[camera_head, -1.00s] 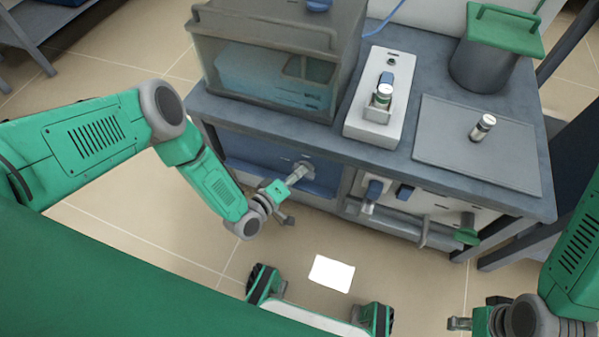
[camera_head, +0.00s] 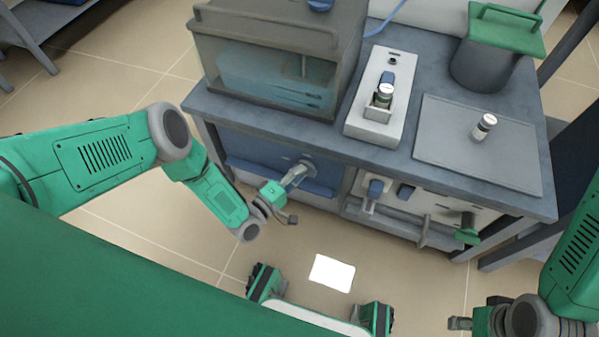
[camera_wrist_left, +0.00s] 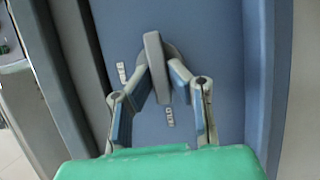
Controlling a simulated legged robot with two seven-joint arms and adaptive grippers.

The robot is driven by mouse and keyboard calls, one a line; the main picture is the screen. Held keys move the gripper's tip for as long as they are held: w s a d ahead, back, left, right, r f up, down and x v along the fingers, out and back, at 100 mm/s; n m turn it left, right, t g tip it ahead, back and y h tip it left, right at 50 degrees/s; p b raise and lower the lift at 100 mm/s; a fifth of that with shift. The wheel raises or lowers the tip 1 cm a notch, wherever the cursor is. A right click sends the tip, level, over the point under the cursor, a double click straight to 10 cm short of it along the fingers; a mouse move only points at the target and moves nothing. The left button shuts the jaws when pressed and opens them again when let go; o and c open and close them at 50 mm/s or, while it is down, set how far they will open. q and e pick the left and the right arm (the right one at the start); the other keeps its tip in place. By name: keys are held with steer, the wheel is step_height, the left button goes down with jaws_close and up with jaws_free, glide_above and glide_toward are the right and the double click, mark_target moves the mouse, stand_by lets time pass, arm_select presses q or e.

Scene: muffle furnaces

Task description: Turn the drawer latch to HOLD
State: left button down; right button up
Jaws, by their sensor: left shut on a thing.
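The drawer latch is a grey lever (camera_wrist_left: 156,66) on a round base on the blue drawer front (camera_wrist_left: 215,50) in the left wrist view. My left gripper (camera_wrist_left: 160,78) is shut on the lever, one finger on each side. The lever is slightly tilted from the vertical of that view. A small white label (camera_wrist_left: 121,72) lies left of the lever and another (camera_wrist_left: 169,116) lies below it; their words are too small to read surely. In the head view my left gripper (camera_head: 297,177) is at the blue drawer (camera_head: 245,160). My right gripper (camera_head: 460,323) is at the lower right, away from the bench.
The bench top (camera_head: 405,170) carries a glass-sided tank (camera_head: 265,70), a white device with a vial (camera_head: 385,95), a grey tray with another vial (camera_head: 484,126), and a green-lidded pot (camera_head: 485,65). Knobs and a green handle (camera_head: 467,236) project from the bench front.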

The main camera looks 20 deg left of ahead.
arm_select(q)
steer(key=shift+a+f, duration=0.2)
steer(key=shift+a, duration=0.1)
steer(key=c, duration=1.5)
jaws_free()
steer(key=shift+c, duration=0.2)
steer(key=v, duration=1.2)
